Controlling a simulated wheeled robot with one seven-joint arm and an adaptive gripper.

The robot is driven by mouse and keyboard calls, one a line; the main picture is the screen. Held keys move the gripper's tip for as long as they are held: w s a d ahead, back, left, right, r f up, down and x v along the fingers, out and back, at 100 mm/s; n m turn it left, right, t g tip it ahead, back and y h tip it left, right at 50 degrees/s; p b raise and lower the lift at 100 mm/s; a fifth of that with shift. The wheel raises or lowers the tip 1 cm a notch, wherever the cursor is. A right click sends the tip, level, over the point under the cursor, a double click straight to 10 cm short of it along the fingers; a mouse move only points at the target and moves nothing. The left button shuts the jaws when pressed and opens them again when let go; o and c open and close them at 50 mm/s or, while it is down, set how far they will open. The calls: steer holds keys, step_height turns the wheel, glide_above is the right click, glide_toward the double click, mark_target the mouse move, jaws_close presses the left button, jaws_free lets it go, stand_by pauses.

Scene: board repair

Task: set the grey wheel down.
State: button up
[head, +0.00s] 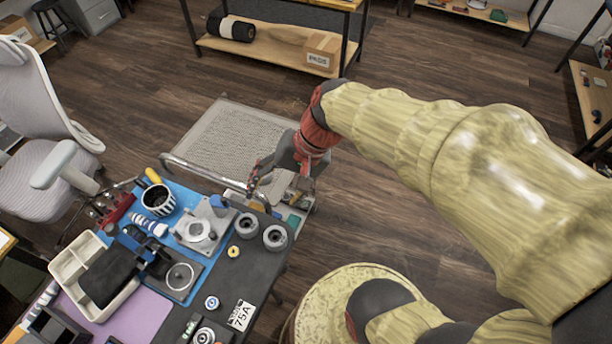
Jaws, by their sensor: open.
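Two grey wheels lie side by side on the dark worktable (232,266), near its right edge: one wheel (246,224) to the left and another wheel (275,238) to the right. The picture does not tell which is the task's wheel. My gripper (256,183) is above and beyond them in the picture, near the table's far right corner. It is open, and I see no wheel between its fingers. The fingertips are small and partly lost against the clutter behind them.
A cart with a grey mesh top (225,140) and a metal rail stands beyond the table. A blue mat (180,190) holds a striped cup (158,199) and a metal fixture (203,228). A small yellow ring (233,251) lies left of the wheels.

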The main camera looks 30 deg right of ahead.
steer(key=s+d+r+n+t+h, duration=0.3)
steer(key=s+d+r+n+h, duration=0.1)
steer(key=r, duration=0.4)
steer(key=s+d+n, duration=0.1)
steer(key=n, duration=0.1)
steer(key=shift+s+r+n+h, duration=0.15)
steer(key=shift+r+n+h, duration=0.1)
steer(key=shift+n+h, duration=0.15)
stand_by(0.4)
